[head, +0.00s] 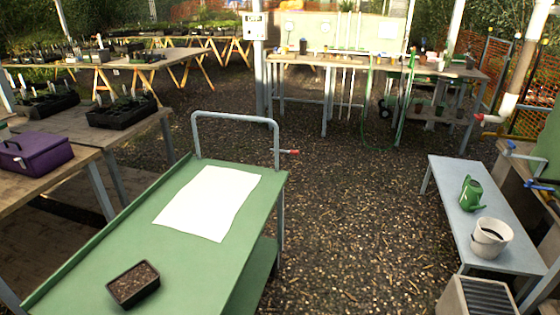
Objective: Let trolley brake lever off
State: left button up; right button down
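The green trolley (110,225) stands in front of me, with a grey tubular push handle (235,117) at its far end. A short lever with a red tip (290,152) sticks out sideways to the right from the handle's right post. I take it to be the brake lever. It looks roughly level. Neither of my grippers is in view.
A white sheet (208,202) and a dark pot of soil (133,285) lie on the trolley top. A low grey bench (480,190) at right holds a green watering can (471,194) and white pots (491,237). Gravel (345,200) between is clear. Wooden tables stand left.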

aim_at(295, 152)
jog(key=i+l+u, duration=0.25)
jog(key=u, duration=0.15)
jog(key=i+l+u, duration=0.25)
jog(key=u, duration=0.15)
jog(key=i+l, duration=0.2)
jog(key=l, duration=0.15)
jog(key=i+l+u, duration=0.1)
jog(key=l, duration=0.3)
jog(key=i+l, duration=0.25)
jog(key=l, duration=0.15)
jog(key=i+l, duration=0.2)
jog(key=l, duration=0.15)
jog(key=i+l+u, duration=0.1)
jog(key=l, duration=0.3)
jog(key=i+l, duration=0.25)
jog(key=l, duration=0.15)
jog(key=u, duration=0.05)
